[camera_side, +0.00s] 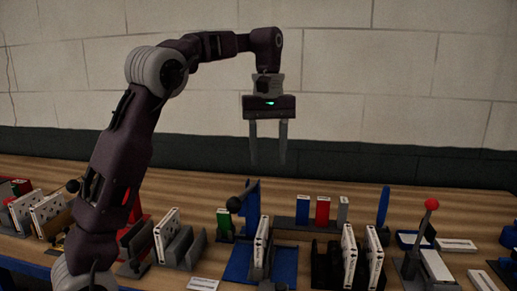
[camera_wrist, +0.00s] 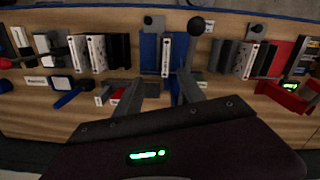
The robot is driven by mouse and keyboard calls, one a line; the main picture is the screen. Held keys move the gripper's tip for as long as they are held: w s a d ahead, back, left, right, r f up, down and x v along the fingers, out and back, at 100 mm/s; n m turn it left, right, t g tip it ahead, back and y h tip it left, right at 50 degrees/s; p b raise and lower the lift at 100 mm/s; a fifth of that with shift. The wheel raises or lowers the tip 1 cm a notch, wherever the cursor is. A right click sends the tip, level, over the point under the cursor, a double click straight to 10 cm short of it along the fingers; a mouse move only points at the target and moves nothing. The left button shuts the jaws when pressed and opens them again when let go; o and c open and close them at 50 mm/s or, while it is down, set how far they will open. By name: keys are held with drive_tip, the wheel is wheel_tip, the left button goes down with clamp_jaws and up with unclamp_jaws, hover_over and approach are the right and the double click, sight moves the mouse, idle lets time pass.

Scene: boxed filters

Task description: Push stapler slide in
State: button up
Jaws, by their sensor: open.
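My gripper (camera_side: 268,158) hangs high above the middle of the bench, fingers pointing down, open and empty. In the wrist view the two fingers (camera_wrist: 162,82) are apart, with a blue fixture (camera_wrist: 149,50) between and beyond them. I cannot tell for certain which fixture is the stapler, and no slide can be made out. My gripper touches nothing.
Grey holders (camera_side: 182,248) stand at left. The bench is crowded; the air around my gripper is clear.

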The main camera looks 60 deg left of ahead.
sight(284, 286)
drive_tip(key=s+d+f+m, duration=0.2)
drive_tip(key=d+f+m, duration=0.1)
drive_tip(key=d+m, duration=0.9)
wheel_tip(284, 286, down, 23)
drive_tip(key=shift+a+f, duration=0.1)
drive_tip(key=shift+f, duration=0.1)
drive_tip(key=shift+s+a+f, duration=0.4)
drive_tip(key=shift+s+f, duration=0.2)
drive_tip(key=s+a, duration=0.4)
drive_tip(key=shift+s+a, duration=0.35)
drive_tip(key=shift+a, duration=0.05)
drive_tip(key=w+d, duration=0.4)
drive_tip(key=shift+w+d, duration=0.3)
drive_tip(key=shift+w, duration=0.05)
drive_tip(key=shift+w+d+r, duration=0.4)
drive_tip(key=shift+w+d, duration=0.05)
drive_tip(key=shift+w, duration=0.1)
wheel_tip(284, 286, up, 26)
drive_tip(key=w+a+n, duration=0.2)
drive_tip(key=a+n, duration=1.3)
drive_tip(key=shift+a+r+n, duration=0.2)
drive_tip(key=shift+r+n, duration=0.1)
drive_tip(key=shift+r, duration=0.1)
